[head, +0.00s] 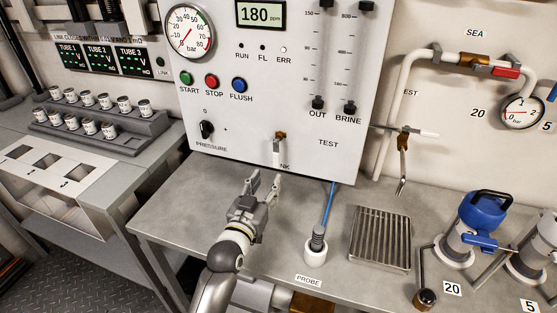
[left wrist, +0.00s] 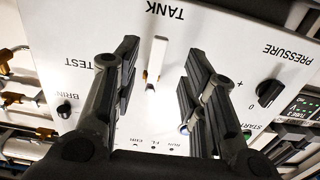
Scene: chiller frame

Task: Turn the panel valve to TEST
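The panel valve (head: 277,151) is a white lever with a brown pivot, low on the white panel. Its lever points down toward the TANK label, which is partly hidden in the head view. The TEST label (head: 328,143) is to the lever's right. My left gripper (head: 264,181) is open and empty, just below and in front of the lever in the head view. In the left wrist view, turned upside down, the valve lever (left wrist: 156,60) shows between the two spread fingers, and TANK (left wrist: 165,10) is readable. I cannot tell any contact. My right gripper is not in view.
The black PRESSURE knob (head: 206,130) is left of the valve. A probe in a white holder (head: 316,252), with a blue cable, stands on the bench below. A slatted drain tray (head: 380,239) and a blue-topped device (head: 483,222) are to the right.

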